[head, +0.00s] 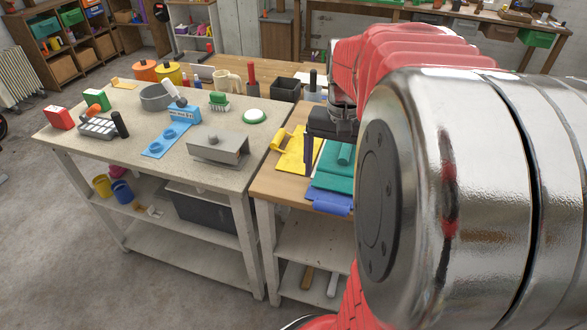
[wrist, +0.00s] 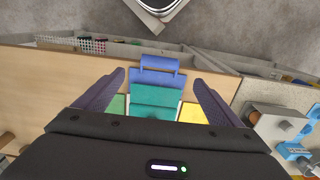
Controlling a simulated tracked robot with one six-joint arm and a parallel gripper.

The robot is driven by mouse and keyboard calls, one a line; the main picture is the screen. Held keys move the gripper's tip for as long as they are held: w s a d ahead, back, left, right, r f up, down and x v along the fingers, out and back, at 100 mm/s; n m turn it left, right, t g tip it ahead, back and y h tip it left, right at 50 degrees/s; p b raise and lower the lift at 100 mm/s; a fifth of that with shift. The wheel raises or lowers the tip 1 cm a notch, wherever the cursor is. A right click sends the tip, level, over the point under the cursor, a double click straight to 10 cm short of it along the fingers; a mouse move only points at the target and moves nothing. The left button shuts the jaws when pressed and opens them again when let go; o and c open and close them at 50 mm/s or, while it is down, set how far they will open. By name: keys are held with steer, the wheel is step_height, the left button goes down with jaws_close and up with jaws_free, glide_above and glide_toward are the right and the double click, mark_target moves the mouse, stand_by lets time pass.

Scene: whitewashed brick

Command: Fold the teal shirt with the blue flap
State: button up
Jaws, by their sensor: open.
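The teal shirt (head: 332,182) lies flat on a folding board on the wooden bench; it also shows between my fingers in the wrist view (wrist: 157,97). The blue flap (head: 330,203) sticks out from under the shirt at the bench's near edge and has a roll-shaped handle (wrist: 160,63). The yellow flap (head: 298,152) lies flat at the left in the head view. A green flap (wrist: 117,106) shows at the left in the wrist view. My gripper (wrist: 158,78) is open and empty above the board. My arm hides the board's right side in the head view.
A black bin (head: 286,89) and a mug stand behind the board. Shelves lie below the bench.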

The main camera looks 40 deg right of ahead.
mark_target(332, 205)
step_height(332, 205, down, 11)
steer(key=shift+f, duration=0.15)
stand_by(0.4)
steer(key=shift+c, duration=0.4)
steer(key=c, duration=1.2)
steer(key=shift+a, duration=0.45)
steer(key=shift+c, duration=0.4)
steer(key=shift+d, duration=0.25)
steer(key=shift+s+d, duration=0.1)
steer(key=shift+d, duration=0.1)
steer(key=shift+d, duration=0.1)
